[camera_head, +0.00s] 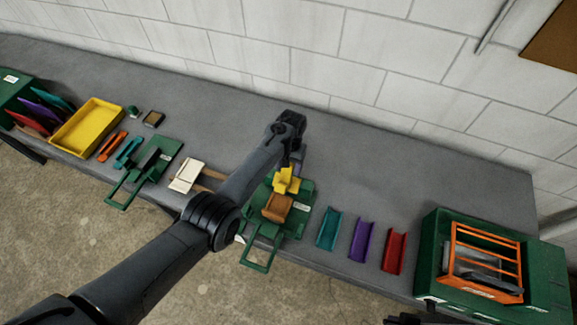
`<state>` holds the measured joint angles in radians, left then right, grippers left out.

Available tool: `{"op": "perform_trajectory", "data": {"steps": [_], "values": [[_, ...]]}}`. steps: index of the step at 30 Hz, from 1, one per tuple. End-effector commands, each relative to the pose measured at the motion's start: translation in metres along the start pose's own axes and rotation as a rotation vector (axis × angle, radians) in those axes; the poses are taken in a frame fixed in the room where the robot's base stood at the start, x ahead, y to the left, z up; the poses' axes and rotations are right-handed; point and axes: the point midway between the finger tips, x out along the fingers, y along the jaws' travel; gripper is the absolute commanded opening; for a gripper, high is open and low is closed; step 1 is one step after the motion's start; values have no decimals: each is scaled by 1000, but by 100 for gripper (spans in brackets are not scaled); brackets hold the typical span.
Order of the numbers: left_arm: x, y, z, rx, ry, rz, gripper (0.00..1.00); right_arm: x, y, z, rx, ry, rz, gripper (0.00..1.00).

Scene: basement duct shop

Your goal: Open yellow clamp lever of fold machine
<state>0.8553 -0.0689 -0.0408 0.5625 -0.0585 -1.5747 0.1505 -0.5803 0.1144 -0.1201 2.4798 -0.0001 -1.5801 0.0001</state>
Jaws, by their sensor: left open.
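The fold machine (307,190) is a green bench unit near the middle of the bench, with a green handle frame (257,256) at its front and a brown-orange piece (277,207) on it. Its yellow clamp lever (287,181) stands up behind that piece. My left arm reaches in from the lower left. My left gripper (293,158) is open, pointing down just above and behind the lever; its fingers are partly hidden by the wrist, and I cannot tell whether they touch the lever. A dark part at the bottom edge (428,317) seems to be my right gripper, mostly cut off.
Teal (329,228), purple (362,238) and red (394,250) channels lie right of the machine, before a green box with an orange rack (484,262). Left are a second green machine (160,160), a cream piece (187,175) and a yellow tray (88,127). The back right bench is clear.

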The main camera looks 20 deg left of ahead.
Motion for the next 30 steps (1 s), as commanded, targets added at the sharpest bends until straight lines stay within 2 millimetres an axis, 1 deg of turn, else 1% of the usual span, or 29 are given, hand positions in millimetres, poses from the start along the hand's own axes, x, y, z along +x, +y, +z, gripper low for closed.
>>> {"op": "perform_trajectory", "data": {"steps": [1,5,9,12,15,19,27,28,30], "values": [[-12,0,0,0,1,0,65,-9,0,-3,0,0,0,0],[-33,0,1,0,1,1,65,-24,1,-8,0,0,0,0],[-59,1,1,0,2,1,65,-41,1,-13,0,0,0,0],[-74,1,1,0,1,1,65,-51,2,-16,-2,0,1,0],[-86,1,1,0,1,1,65,-58,3,-18,-4,0,3,0],[-93,1,0,0,1,1,65,-62,4,-19,-8,0,7,0],[-93,1,0,0,1,1,65,-61,4,-19,-9,-1,7,0],[-93,1,0,0,1,1,62,-61,4,-19,-9,-1,7,0],[-93,1,0,6,1,1,51,-61,4,-19,-9,-1,7,0]]}}
